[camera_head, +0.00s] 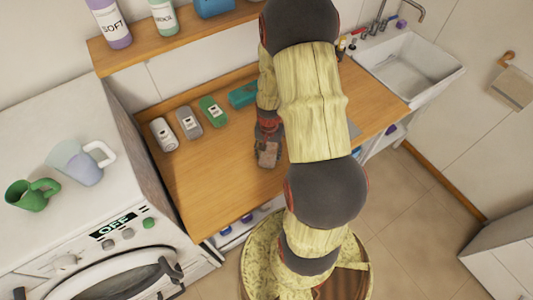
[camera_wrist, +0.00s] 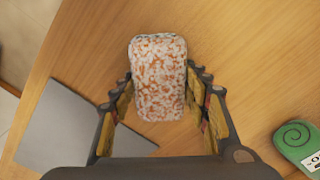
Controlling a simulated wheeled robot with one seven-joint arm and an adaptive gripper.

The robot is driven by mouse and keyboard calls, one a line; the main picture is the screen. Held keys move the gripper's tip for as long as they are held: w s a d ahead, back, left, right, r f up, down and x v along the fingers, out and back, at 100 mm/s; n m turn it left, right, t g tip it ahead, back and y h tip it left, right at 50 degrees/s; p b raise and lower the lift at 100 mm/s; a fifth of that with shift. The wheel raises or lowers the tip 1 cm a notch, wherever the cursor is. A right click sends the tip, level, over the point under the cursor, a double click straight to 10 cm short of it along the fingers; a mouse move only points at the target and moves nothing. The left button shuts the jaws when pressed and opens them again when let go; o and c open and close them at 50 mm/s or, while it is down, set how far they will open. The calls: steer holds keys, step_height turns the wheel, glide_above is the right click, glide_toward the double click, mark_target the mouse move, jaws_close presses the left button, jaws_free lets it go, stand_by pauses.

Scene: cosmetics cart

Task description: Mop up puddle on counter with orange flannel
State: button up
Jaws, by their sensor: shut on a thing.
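A block-shaped, orange-and-white speckled cloth, which I take to be the orange flannel (camera_wrist: 158,75), sits between the fingers of my gripper (camera_wrist: 162,88). My gripper is shut on it, with a finger against each long side. In the head view my gripper (camera_head: 267,140) points down over the wooden counter (camera_head: 225,180), near its front half, and the flannel (camera_head: 267,157) looks brownish at its tip. I cannot tell whether the flannel touches the counter. No puddle can be made out; my arm hides part of the counter.
A green container (camera_head: 213,110), a grey one (camera_head: 189,122), a white one (camera_head: 163,134) and a teal box (camera_head: 243,94) stand along the counter's back. A flat grey sheet (camera_wrist: 75,128) lies on the counter. A sink (camera_head: 408,68) is right, a washing machine (camera_head: 85,200) left.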

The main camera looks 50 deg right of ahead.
steer(key=shift+s+d, duration=0.2)
steer(key=shift+d, duration=0.6)
steer(key=shift+s+d, duration=0.15)
steer(key=shift+d, duration=0.65)
steer(key=shift+s+d, duration=0.2)
steer(key=shift+d, duration=0.6)
step_height(320, 180, up, 8)
steer(key=p, duration=0.5)
steer(key=shift+s, duration=0.1)
